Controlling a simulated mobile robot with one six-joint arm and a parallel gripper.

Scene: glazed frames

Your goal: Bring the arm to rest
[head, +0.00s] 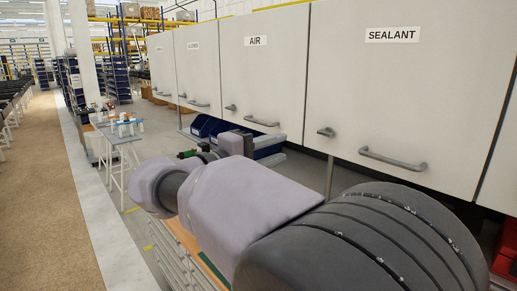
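My arm reaches from the lower right of the head view into the middle, in a pale padded cover with a dark ribbed section nearest the camera. The arm bends at its far left joint. Beyond the cover, a grey and black part with a green piece beside it appears to be my gripper (236,143). It is small and partly hidden behind the arm, so its fingers cannot be made out. Nothing is seen held in it.
Wall cabinets marked SEALANT (405,95) and AIR (252,75) run close along the right. Blue bins (203,126) sit below them. A drawer bench (172,258) is under the arm. A small table (120,135) with items stands left. The aisle (40,200) is clear.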

